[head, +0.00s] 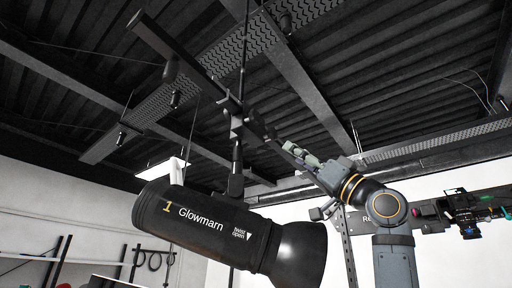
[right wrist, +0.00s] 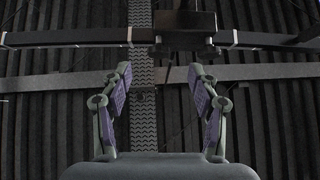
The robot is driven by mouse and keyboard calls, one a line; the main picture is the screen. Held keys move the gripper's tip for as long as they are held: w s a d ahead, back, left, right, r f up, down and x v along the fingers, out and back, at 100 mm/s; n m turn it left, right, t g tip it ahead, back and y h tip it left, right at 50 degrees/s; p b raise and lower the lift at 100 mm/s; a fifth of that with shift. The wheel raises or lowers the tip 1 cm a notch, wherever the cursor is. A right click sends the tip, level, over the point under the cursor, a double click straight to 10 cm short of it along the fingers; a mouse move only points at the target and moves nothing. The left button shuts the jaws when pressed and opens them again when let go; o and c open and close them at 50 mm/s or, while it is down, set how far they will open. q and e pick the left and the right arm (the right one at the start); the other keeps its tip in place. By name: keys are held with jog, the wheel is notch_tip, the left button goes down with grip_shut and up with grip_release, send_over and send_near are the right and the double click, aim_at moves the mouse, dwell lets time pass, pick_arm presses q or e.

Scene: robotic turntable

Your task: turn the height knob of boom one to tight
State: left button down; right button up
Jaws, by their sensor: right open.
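A black studio lamp (head: 230,225) marked "1 Glowmarn" hangs from a dark upright rod (head: 237,160). The rod meets a black clamp (head: 238,122) on the dark boom (head: 180,48), which runs up to the left. A dark knob-like part (head: 260,126) sits at the right of the clamp; its setting cannot be read. My right gripper (head: 300,155) is right of and below the clamp, pointing towards it. In the right wrist view its fingers (right wrist: 160,78) are spread with nothing between them. The clamp (right wrist: 185,30) and boom (right wrist: 75,37) show beyond the fingertips. My left gripper is out of view.
The dark ribbed ceiling with beams (head: 300,75) and perforated trays lies behind the boom. A wall rack (head: 55,250) is at the lower left. The air around my right gripper looks clear.

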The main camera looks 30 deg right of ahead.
aim_at(275, 136)
jog(key=p+x, duration=0.2)
jog(key=x, duration=0.1)
jog(key=p+x, duration=0.3)
jog(key=r+p+x, duration=0.1)
jog(key=p+x, duration=0.1)
jog(key=x, duration=0.1)
jog(key=shift+s+d+r, duration=0.1)
jog(key=shift+s+r, duration=0.05)
jog(key=shift+s, duration=0.05)
jog(key=shift+r+p, duration=0.1)
jog(key=shift+p, duration=0.2)
jog(key=shift+s+d, duration=0.3)
jog(key=shift+s, duration=0.05)
jog(key=shift+d, duration=0.1)
jog(key=shift+w, duration=0.1)
jog(key=c, duration=0.5)
jog(key=shift+a, duration=0.2)
jog(key=c, duration=0.6)
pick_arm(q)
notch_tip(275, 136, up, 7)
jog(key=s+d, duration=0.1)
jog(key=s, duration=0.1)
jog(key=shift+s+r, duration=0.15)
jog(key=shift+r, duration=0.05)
pick_arm(e)
jog(key=shift+c, duration=0.2)
